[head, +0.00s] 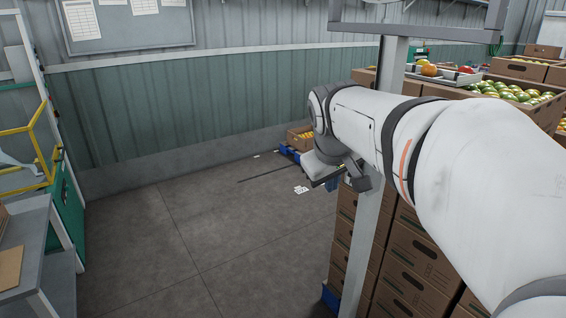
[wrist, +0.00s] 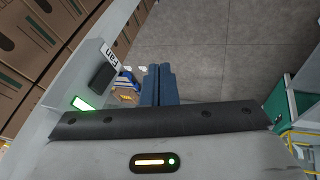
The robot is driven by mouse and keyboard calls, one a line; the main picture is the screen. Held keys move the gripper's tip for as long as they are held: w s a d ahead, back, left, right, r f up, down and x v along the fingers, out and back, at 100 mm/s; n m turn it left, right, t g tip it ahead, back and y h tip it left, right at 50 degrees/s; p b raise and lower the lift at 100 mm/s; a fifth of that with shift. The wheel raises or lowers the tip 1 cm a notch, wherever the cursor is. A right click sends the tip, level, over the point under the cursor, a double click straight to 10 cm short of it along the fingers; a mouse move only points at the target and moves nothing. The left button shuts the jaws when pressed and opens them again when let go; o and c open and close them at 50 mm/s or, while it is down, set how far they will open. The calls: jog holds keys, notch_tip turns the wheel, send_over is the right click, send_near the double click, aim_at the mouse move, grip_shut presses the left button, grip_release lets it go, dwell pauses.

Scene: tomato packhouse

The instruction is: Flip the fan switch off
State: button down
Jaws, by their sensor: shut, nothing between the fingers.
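The fan switch (wrist: 101,78) is a dark block on the grey post (wrist: 62,95), at the left of the wrist view. A white label (wrist: 109,53) reading "Fan" sits beside it, and a bright green light (wrist: 83,103) glows at its other end. My gripper (wrist: 158,70) has its two blue-grey fingers together, empty, to the right of the switch and apart from it in the picture. In the head view the post (head: 386,130) stands by the end of my arm; the switch face cannot be made out there, and the fingers are hard to see.
Stacked brown cartons (head: 400,265) stand behind the post, with tomatoes (head: 505,92) in open boxes on top. A small carton (head: 299,137) sits low near the wall. A grey bench (head: 30,235) and green frame stand at left.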

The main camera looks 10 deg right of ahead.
jog(key=w+d+r+h, duration=0.1)
jog(key=w+d+r, duration=0.1)
jog(key=w+r, duration=0.2)
jog(key=shift+d+r+n+t, duration=0.3)
jog(key=shift+d+r, duration=0.05)
jog(key=shift+d, duration=0.05)
jog(key=w+d+f+p, duration=0.1)
jog(key=w+d+f, duration=0.5)
jog(key=f, duration=0.3)
jog(key=shift+w+d, duration=0.15)
jog(key=shift+d, duration=0.2)
